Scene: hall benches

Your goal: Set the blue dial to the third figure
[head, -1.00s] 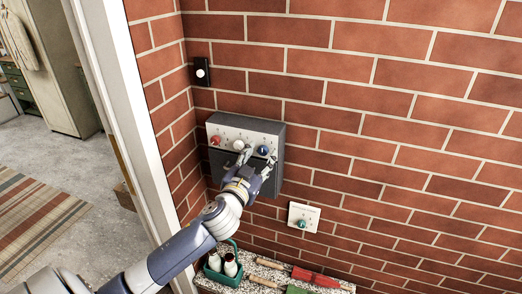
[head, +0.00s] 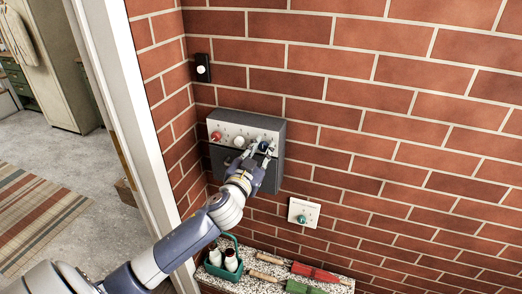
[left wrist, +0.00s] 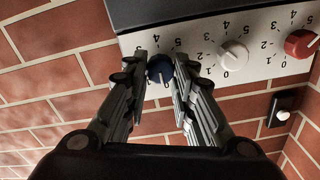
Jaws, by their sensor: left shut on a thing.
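A grey control box (head: 283,138) with a pale dial panel hangs on the brick wall. The panel carries a red dial (head: 216,136), a white dial (head: 239,142) and the blue dial (head: 264,146) at its right end. My left gripper (head: 260,152) is shut on the blue dial. In the left wrist view, its two fingers stand on either side of the blue dial (left wrist: 160,67), with figures printed around it, some hidden by the fingers. I cannot tell clearly which figure the blue dial points to. My right gripper is not in view.
A white wall plate with a teal knob (head: 302,219) is lower right of the box, and a black switch (head: 202,68) is upper left. Below, a speckled shelf (head: 262,278) holds a green bottle carrier (head: 220,270) and hand tools. A door frame (head: 130,130) stands at left.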

